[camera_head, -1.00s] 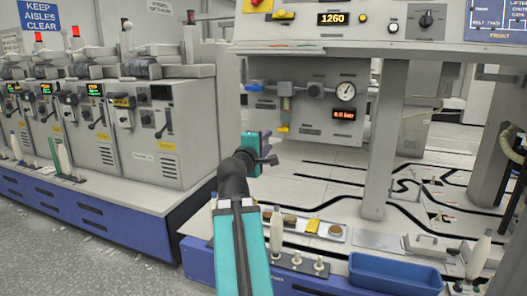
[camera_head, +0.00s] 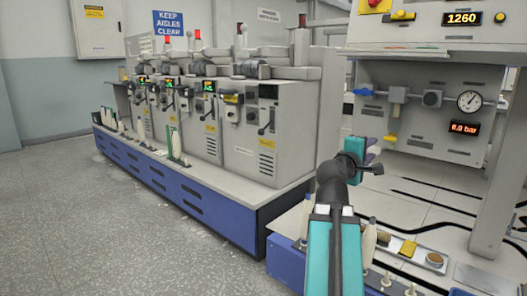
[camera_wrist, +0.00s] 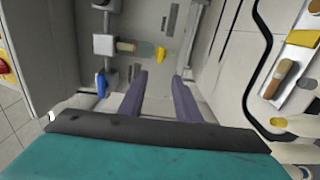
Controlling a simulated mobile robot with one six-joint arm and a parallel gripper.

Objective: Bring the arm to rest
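My arm, teal with a black wrist, reaches forward in the head view, and my gripper (camera_head: 374,160) is at its far end in front of the machine. In the wrist view two dark fingers of my gripper (camera_wrist: 160,78) stand apart with nothing between them. A white bobbin (camera_head: 369,244) stands beside my forearm, partly hidden by it.
A pressure gauge (camera_head: 469,101) and a blue-handled valve (camera_head: 364,92) are on the panel beyond my gripper. A row of grey machines (camera_head: 250,135) stands on a blue base at left. The floor (camera_head: 100,230) at front left is clear.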

